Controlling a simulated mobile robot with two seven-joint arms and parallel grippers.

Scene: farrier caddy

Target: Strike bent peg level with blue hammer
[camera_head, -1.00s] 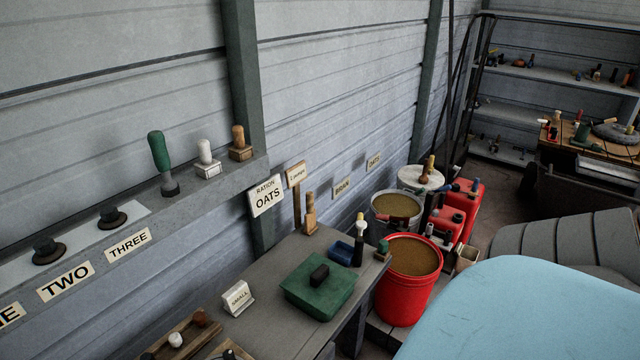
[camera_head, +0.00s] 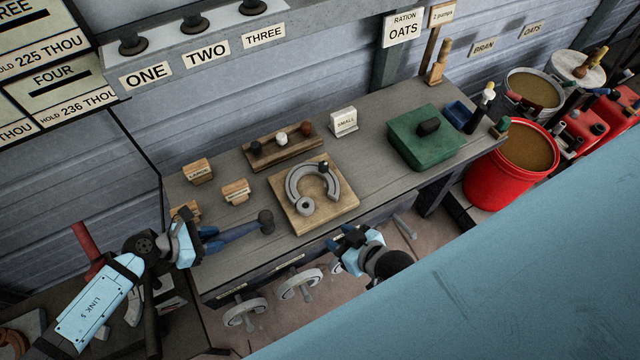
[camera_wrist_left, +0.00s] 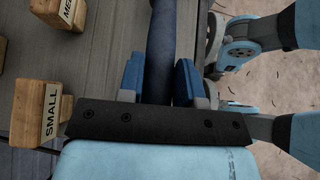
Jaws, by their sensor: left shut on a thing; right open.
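The blue hammer (camera_head: 238,234) has a dark head (camera_head: 266,221) and a blue handle. My left gripper (camera_head: 208,239) is shut on its handle, with the head pointing right at the bench's front edge. In the left wrist view, the handle (camera_wrist_left: 162,38) runs between the blue fingers of my left gripper (camera_wrist_left: 158,85). A wooden board (camera_head: 337,206) bears a grey horseshoe-shaped piece (camera_head: 297,180) with a dark peg (camera_head: 323,168) at its upper right. I cannot tell whether that peg is bent. My right gripper (camera_head: 352,240) is open and empty in front of the board.
A wooden rack (camera_head: 267,157) with dark, white and brown knobs stands behind the board. Labelled wooden blocks (camera_head: 198,171) stand on the left of the bench (camera_head: 374,168). A green box (camera_head: 408,145) stands on the right. Handwheels (camera_head: 299,285) stick out below the front edge.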

